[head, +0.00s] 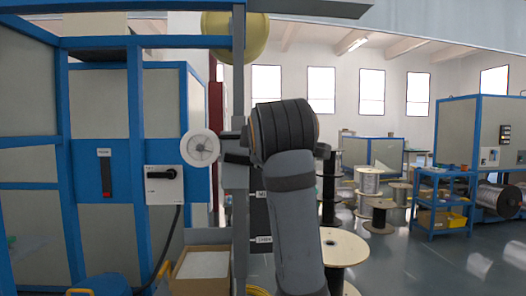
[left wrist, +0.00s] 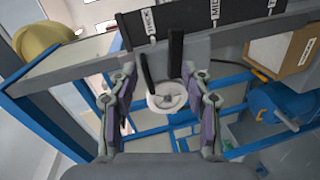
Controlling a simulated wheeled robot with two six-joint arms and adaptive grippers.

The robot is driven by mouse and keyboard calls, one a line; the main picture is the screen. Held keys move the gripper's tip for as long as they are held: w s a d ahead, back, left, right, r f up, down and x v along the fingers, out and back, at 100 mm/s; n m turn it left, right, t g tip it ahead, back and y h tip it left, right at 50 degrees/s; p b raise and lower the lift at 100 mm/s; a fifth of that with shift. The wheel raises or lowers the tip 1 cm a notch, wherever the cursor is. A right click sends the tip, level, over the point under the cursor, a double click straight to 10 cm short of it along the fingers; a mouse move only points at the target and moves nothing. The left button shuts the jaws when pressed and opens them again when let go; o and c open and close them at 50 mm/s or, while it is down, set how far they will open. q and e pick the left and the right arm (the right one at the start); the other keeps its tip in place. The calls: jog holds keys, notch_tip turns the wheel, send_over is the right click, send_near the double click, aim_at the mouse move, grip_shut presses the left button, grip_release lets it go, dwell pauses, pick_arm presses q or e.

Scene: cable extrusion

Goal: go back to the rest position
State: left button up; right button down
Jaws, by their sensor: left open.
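My left arm rises from the bottom of the head view, and its bulky dark wrist joint hides what is behind it. My left gripper (left wrist: 163,105) is open, with its two fingers spread apart in the left wrist view. A white spool (head: 201,147) with a round hub is to the left of the arm in the head view. It also shows in the left wrist view (left wrist: 164,104), between the open fingers in the picture. I cannot tell how far it is from the fingertips. My right gripper is not in view.
A grey upright post (head: 240,225) stands close beside my arm. A blue-framed cabinet (head: 98,130) fills the left. A cardboard box (head: 201,264) is low down. Wooden reels (head: 343,247) and a blue cart (head: 441,200) are at right, with open floor around.

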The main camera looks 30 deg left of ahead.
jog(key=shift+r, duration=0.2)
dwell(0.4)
